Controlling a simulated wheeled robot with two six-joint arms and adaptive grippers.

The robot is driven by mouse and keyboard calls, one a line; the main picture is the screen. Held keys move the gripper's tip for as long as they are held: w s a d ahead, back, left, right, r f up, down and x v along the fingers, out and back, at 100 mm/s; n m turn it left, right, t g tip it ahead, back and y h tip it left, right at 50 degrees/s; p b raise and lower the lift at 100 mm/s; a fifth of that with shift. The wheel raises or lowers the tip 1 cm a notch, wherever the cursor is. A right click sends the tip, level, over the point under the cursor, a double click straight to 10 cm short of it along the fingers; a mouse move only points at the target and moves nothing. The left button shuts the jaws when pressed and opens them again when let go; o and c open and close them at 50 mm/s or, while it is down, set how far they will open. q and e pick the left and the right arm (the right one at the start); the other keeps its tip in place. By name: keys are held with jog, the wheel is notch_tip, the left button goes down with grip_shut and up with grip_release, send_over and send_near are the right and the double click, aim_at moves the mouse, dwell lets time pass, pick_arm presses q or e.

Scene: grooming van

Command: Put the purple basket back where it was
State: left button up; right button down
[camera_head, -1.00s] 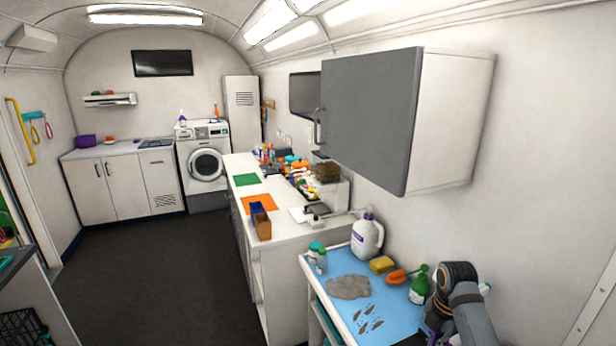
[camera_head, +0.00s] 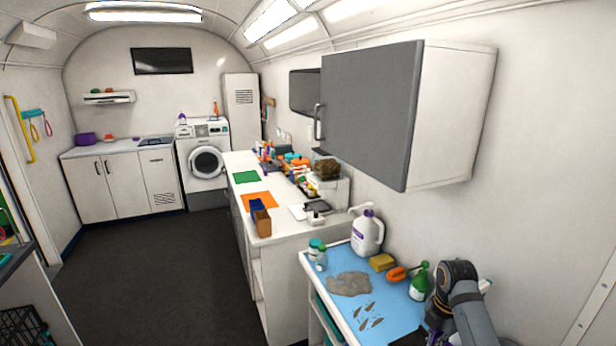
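The purple basket (camera_head: 85,139) is small and sits at the far left end of the white counter (camera_head: 108,151) at the back of the van. It is far from my arms. My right arm shows at the lower right, beside the blue-topped cart, but its gripper is hidden or cut off at the bottom edge. My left arm and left gripper are out of view.
A blue-topped cart (camera_head: 345,262) with bottles, a sponge and a grey cloth is close at the lower right. A long white counter (camera_head: 290,228) with a green and an orange mat runs along the right wall. The dark floor (camera_head: 160,270) in the middle is clear.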

notch_tip(320, 180, up, 8)
jog(key=p, duration=0.8)
notch_tip(320, 180, down, 8)
jog(key=b, duration=0.8)
notch_tip(320, 180, up, 8)
jog(key=p, duration=0.7)
jog(key=shift+f, duration=0.25)
jog(key=shift+f+b, duration=3.55)
jog(key=shift+f, duration=0.25)
jog(key=shift+r, duration=0.15)
jog(key=shift+r, duration=0.1)
